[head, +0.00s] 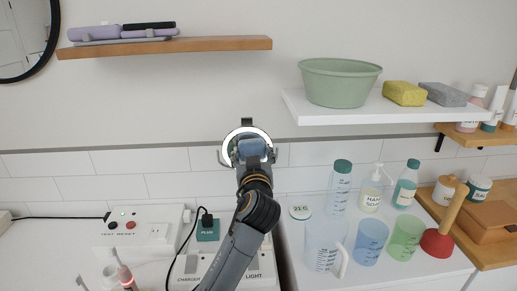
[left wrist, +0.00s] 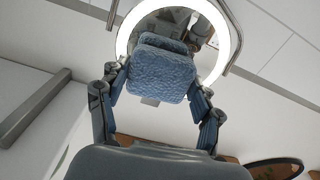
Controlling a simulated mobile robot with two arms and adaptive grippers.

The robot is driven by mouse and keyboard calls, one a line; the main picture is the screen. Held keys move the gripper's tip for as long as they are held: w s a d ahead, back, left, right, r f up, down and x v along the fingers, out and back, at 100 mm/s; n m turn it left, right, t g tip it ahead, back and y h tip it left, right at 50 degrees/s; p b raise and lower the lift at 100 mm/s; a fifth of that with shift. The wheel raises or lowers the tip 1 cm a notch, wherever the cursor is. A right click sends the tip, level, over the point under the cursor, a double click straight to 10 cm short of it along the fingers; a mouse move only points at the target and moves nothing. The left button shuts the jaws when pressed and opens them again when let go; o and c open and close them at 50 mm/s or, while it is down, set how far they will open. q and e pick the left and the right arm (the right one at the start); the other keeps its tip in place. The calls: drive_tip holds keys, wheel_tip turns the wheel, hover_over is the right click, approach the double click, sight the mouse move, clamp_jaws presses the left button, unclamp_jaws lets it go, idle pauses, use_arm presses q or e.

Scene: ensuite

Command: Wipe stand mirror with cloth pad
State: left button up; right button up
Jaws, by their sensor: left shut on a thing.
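The stand mirror (head: 227,148) is round with a bright lit ring. It stands at the wall behind my left gripper (head: 253,158). My left gripper is shut on the blue cloth pad (head: 250,148) and holds it in front of the mirror glass. In the left wrist view the pad (left wrist: 160,75) sits between both fingers and covers the middle of the mirror (left wrist: 206,40). I cannot tell whether the pad touches the glass. The mirror's base is hidden behind my arm. My right gripper is not in view.
A wooden shelf (head: 220,44) and a white shelf (head: 400,112) with a green basin (head: 340,82) hang above. Bottles and cups (head: 370,240) crowd the right counter. A plug box (head: 207,228) with a black cable and a switch panel (head: 140,229) stand left of my arm.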

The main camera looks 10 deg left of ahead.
use_arm(q)
drive_tip(key=shift+w+a+f, duration=0.1)
drive_tip(key=shift+a+f, duration=0.45)
drive_tip(key=shift+a, duration=0.15)
drive_tip(key=a+p, duration=0.1)
drive_tip(key=a, duration=0.2)
drive_tip(key=shift+w+a+f, duration=0.1)
drive_tip(key=shift+a, duration=0.1)
drive_tip(key=shift+c, duration=0.9)
drive_tip(key=shift+a, duration=0.4)
drive_tip(key=shift+r, duration=0.2)
drive_tip(key=shift+p, duration=0.3)
drive_tip(key=shift+s+f, duration=0.2)
drive_tip(key=shift+s, duration=0.65)
approach(231, 149)
drive_tip(key=shift+w+p, duration=0.35)
drive_tip(key=shift+w, duration=0.3)
drive_tip(key=shift+s+d, duration=0.1)
